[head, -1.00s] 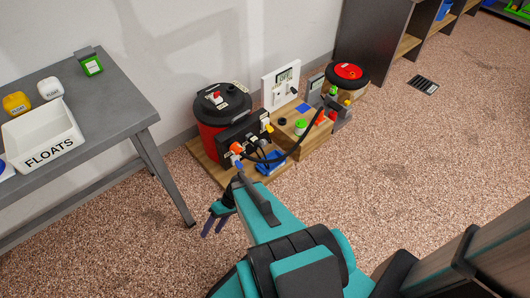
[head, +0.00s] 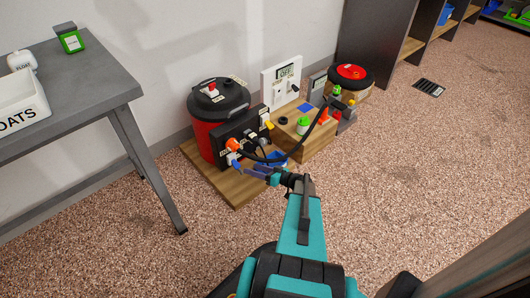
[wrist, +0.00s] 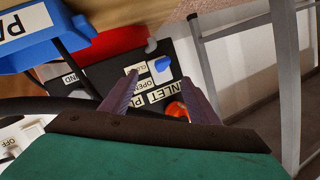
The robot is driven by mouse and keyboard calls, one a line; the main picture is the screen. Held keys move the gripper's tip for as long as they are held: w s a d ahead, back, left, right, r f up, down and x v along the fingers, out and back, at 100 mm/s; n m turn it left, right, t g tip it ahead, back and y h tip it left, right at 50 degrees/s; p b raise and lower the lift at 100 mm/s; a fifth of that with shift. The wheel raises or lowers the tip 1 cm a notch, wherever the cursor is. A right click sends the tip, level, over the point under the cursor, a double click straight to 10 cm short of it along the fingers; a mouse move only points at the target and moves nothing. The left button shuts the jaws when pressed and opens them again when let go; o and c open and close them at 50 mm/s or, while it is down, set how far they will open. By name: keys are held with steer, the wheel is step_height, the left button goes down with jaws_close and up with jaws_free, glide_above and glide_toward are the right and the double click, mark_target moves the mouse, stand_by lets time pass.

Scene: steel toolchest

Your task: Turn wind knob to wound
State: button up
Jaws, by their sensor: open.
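The black control panel (head: 238,138) stands upright in front of the red drum (head: 207,135). It carries an orange fitting (head: 232,145) and small knobs, too small to tell apart in the head view. My gripper (head: 250,171) is open and empty, just in front of the panel's lower part. In the wrist view, the panel (wrist: 115,72) lies beyond my open fingers (wrist: 163,47). A blue knob (wrist: 161,64) sits beside labels for open and closed.
A black hose (head: 305,140) arches from the panel to the right. A blue labelled piece (wrist: 30,38) lies close at the wrist view's upper left. A grey table (head: 105,95) stands left. Front floor is clear.

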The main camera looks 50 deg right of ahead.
mark_target(265, 143)
steer(key=s+d+m+t+h+b, duration=0.1)
steer(key=s+d+h, duration=0.4)
steer(key=d, duration=1)
steer(key=shift+s+f+t+b, duration=0.35)
steer(key=shift+t+b, duration=0.55)
steer(key=shift+b, duration=0.35)
steer(key=shift+w, duration=0.2)
steer(key=w+b, duration=0.1)
steer(key=w, duration=0.3)
steer(key=w+b, duration=0.1)
steer(key=w, duration=0.4)
steer(key=w+d+b, duration=0.1)
steer(key=w, duration=0.3)
steer(key=shift+w+b, duration=0.3)
steer(key=shift+b, duration=0.05)
steer(key=shift+c, duration=0.3)
